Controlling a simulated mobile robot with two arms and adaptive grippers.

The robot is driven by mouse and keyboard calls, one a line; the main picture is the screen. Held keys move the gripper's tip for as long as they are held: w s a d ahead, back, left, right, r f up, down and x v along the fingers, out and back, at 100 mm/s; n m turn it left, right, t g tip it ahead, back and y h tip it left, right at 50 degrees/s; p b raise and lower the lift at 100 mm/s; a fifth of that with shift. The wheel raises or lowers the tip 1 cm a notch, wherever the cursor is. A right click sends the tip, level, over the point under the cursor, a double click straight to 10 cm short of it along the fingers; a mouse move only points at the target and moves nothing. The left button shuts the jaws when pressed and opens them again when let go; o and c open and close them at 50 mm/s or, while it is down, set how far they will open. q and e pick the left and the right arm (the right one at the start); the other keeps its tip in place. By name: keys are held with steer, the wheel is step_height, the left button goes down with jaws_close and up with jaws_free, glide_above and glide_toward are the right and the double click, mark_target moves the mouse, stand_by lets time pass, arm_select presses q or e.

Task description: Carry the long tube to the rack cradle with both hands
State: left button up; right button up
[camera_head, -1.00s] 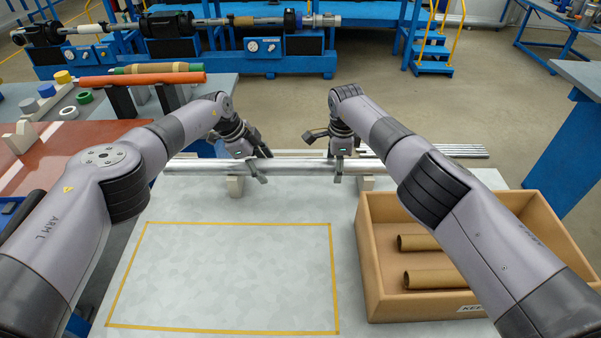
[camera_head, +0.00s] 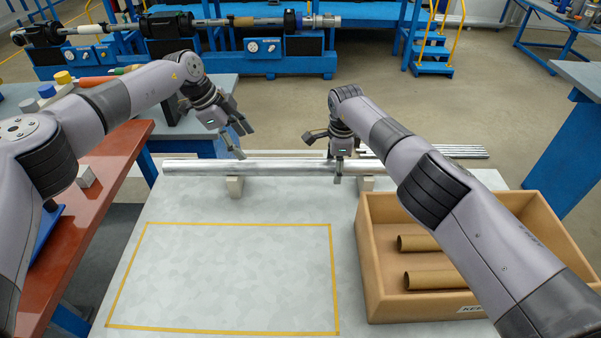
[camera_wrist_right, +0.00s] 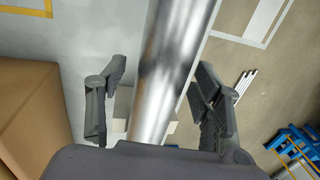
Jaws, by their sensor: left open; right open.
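The long silver tube (camera_head: 280,168) lies level across two pale support blocks (camera_head: 235,187) at the far edge of the grey table; the right block (camera_head: 365,184) is partly hidden. My left gripper (camera_head: 243,142) is open and empty, raised above and behind the left half of the tube. My right gripper (camera_head: 334,158) is open at the tube's right half. In the right wrist view the tube (camera_wrist_right: 172,70) passes between the two spread fingers, with a gap visible on each side. The tube's right end is hidden behind my right arm.
A tan box (camera_head: 370,275) with brown tubes stands at the table's right. A yellow-outlined area (camera_head: 225,280) in front is clear. Several thin metal rods (camera_head: 460,151) lie beyond the tube at right. A red-brown bench (camera_head: 95,205) stands at left.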

steer(key=shift+r, duration=0.4)
arm_select(q)
steer(key=shift+a+r, duration=0.15)
steer(key=shift+r, duration=0.2)
arm_select(e)
step_height(320, 180, up, 11)
steer(key=s, duration=0.2)
arm_select(q)
steer(key=shift+r, duration=0.1)
arm_select(e)
steer(key=shift+w+r, duration=0.1)
steer(key=shift+r, duration=0.05)
arm_select(q)
steer(key=p+v, duration=0.7)
steer(key=v, duration=0.1)
steer(key=shift+s, duration=0.15)
arm_select(e)
step_height(320, 180, up, 7)
